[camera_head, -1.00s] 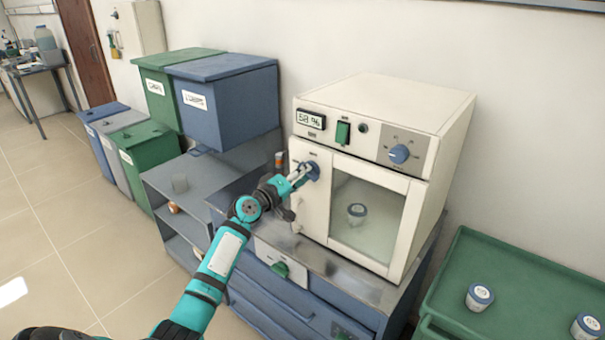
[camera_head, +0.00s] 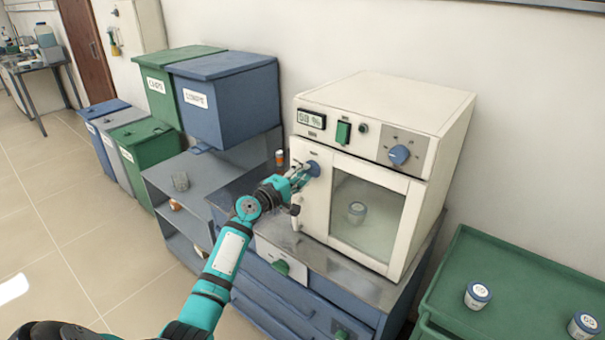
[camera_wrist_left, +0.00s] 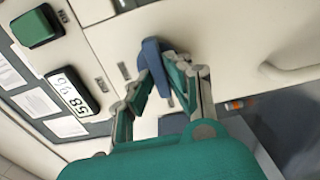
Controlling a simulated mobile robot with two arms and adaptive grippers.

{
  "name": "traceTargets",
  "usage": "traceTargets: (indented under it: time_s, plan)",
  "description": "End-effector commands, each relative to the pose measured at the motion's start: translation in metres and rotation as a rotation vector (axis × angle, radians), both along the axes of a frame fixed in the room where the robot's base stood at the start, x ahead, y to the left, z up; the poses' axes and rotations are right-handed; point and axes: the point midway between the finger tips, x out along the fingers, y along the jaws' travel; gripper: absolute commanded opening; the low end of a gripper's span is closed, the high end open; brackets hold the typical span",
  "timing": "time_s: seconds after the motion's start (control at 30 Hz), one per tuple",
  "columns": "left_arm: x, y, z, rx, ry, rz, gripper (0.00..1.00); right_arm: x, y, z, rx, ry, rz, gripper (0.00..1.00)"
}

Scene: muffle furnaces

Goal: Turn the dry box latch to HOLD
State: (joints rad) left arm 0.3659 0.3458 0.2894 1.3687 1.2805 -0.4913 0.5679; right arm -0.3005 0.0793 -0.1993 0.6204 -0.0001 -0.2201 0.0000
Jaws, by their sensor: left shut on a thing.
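The dry box (camera_head: 388,115) is a cream cabinet with a glass window in its shut door, standing on a metal-topped blue bench. Its latch (camera_head: 313,168) is a blue knob at the upper left of the door. In the left wrist view the latch (camera_wrist_left: 154,62) shows as a blue bar. My left gripper (camera_head: 301,176) is at the latch, its fingers shut on it; they also show in the left wrist view (camera_wrist_left: 160,85). The fingers hide part of the latch, and I cannot read its labels. My right gripper is not in view.
A display (camera_head: 311,118), a green switch (camera_head: 343,132) and a blue dial (camera_head: 399,155) are on the box's front. A lidded cup (camera_head: 357,209) stands inside. Blue and green bins (camera_head: 225,95) stand left. A green tray (camera_head: 530,290) with cups is at right.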

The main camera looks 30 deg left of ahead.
Motion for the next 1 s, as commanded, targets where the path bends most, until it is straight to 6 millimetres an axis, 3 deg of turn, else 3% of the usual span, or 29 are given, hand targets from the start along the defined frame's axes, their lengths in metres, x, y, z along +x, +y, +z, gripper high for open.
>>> traceTargets:
  time_s: [0.27, 0.3, 0.47, 0.77, 1.0]
  plan:
    - [0.000, 0.000, 0.000, -0.005, -0.001, 0.001, 0.00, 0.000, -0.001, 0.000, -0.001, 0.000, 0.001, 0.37]
    - [0.000, 0.000, 0.000, -0.005, -0.001, 0.001, 0.18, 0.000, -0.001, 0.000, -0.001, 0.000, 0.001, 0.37]
    - [0.000, 0.000, 0.000, -0.004, 0.000, 0.001, 0.38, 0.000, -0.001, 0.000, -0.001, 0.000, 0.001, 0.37]
    - [-0.002, 0.000, 0.000, -0.002, 0.000, 0.000, 0.38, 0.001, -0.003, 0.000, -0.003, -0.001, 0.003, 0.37]
    - [-0.038, 0.003, -0.002, 0.001, 0.003, 0.000, 0.38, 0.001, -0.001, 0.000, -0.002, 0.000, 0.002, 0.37]
